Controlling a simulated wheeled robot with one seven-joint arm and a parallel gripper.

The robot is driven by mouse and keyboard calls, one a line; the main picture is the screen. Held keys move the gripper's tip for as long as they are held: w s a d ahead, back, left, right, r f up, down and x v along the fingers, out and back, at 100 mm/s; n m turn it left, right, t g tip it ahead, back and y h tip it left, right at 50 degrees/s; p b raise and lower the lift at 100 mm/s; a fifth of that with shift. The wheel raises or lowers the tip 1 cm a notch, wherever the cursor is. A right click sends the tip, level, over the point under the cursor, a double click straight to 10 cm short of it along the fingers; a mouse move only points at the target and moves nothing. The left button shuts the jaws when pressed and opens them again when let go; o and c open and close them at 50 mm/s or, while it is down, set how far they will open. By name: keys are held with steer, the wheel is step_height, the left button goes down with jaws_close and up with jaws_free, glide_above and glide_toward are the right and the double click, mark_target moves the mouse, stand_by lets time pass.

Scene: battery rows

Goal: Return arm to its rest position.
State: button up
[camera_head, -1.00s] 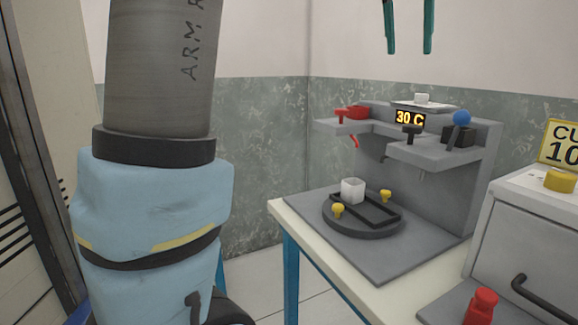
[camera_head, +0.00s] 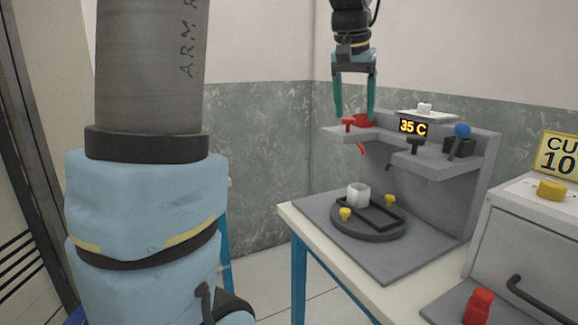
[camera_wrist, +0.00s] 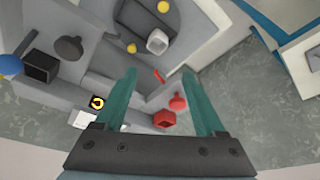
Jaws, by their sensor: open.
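My gripper (camera_head: 355,110) hangs fingers-down above and behind the left arm of the grey machine (camera_head: 435,205) in the head view. Its two green fingers are apart with nothing held between them. In the wrist view my gripper (camera_wrist: 157,100) also shows open and empty, with a red valve-like part (camera_wrist: 165,118) seen beyond the gap between the fingers. My blue and grey arm column fills the left of the head view.
A white cup (camera_head: 358,195) stands on the round black plate (camera_head: 368,233) between yellow knobs. The display (camera_head: 413,127) reads 35 C. A blue ball-topped lever (camera_head: 462,131) is on the right. A red object (camera_head: 479,306) stands by the grey box (camera_head: 535,245) at right.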

steer(key=s+a+f+n+p, duration=0.2)
steer(key=s+a+f, duration=0.4)
steer(key=a+f, duration=0.3)
steer(key=s+a+f+n+g+y+p, duration=0.1)
steer(key=s+a+f+p, duration=0.3)
steer(key=a+f, duration=0.5)
steer(key=s+a+n, duration=0.1)
steer(key=s+a, duration=0.1)
steer(key=shift+s+a+n+g+y, duration=0.3)
steer(key=shift+a, duration=0.1)
